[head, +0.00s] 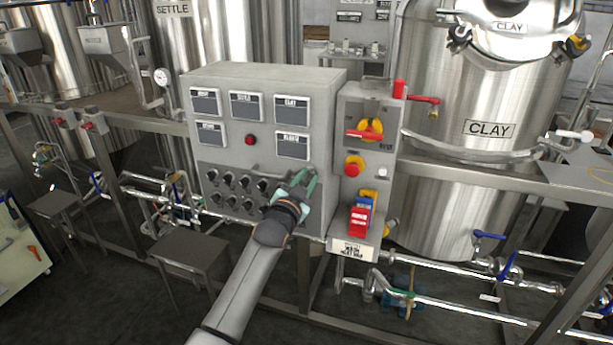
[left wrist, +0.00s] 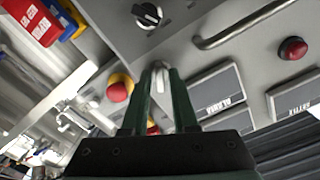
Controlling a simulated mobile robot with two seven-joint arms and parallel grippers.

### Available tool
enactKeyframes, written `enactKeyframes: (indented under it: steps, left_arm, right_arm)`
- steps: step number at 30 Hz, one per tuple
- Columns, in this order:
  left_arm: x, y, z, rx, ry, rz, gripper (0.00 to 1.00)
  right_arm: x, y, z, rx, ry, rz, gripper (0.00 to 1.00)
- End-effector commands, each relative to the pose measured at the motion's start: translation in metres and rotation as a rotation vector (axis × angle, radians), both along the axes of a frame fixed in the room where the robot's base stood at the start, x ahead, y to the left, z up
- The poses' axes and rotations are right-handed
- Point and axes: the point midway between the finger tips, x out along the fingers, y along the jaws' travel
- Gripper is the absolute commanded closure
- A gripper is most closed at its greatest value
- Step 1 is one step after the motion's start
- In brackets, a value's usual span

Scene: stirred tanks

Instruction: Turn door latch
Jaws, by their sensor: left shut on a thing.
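A grey control cabinet (head: 262,75) stands in the middle of the head view, with labelled displays above and rows of black switches below. My left gripper (head: 303,183) is at the right edge of its front. In the left wrist view the dark green fingers (left wrist: 159,100) are shut on a small silver latch (left wrist: 158,72), which sticks out from the panel. The fingers cover much of the latch, and in the head view I cannot make it out. My right gripper is in neither view.
Right of the cabinet is a narrow box with a red-handled yellow switch (head: 369,131), a red stop button (head: 353,167) and red and blue tags (head: 359,221). A bar handle (left wrist: 245,22) is near the fingers. Pipes and a CLAY tank (head: 480,190) stand to the right.

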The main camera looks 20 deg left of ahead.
Motion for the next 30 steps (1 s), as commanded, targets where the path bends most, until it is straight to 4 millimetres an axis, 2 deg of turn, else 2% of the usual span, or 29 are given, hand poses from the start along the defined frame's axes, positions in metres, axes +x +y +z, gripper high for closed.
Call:
enactKeyframes:
  steps: [6,15,30]
  left_arm:
    - [0.0,0.0,0.001,-0.198,0.009,0.001,1.0]
    - [0.0,0.0,0.0,-0.398,0.014,0.0,1.0]
    - [0.0,0.0,-0.001,-0.507,0.019,0.001,1.0]
  right_arm:
    - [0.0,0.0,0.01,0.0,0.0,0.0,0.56]
    - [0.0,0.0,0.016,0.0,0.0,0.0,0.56]
    - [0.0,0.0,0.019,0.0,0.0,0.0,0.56]
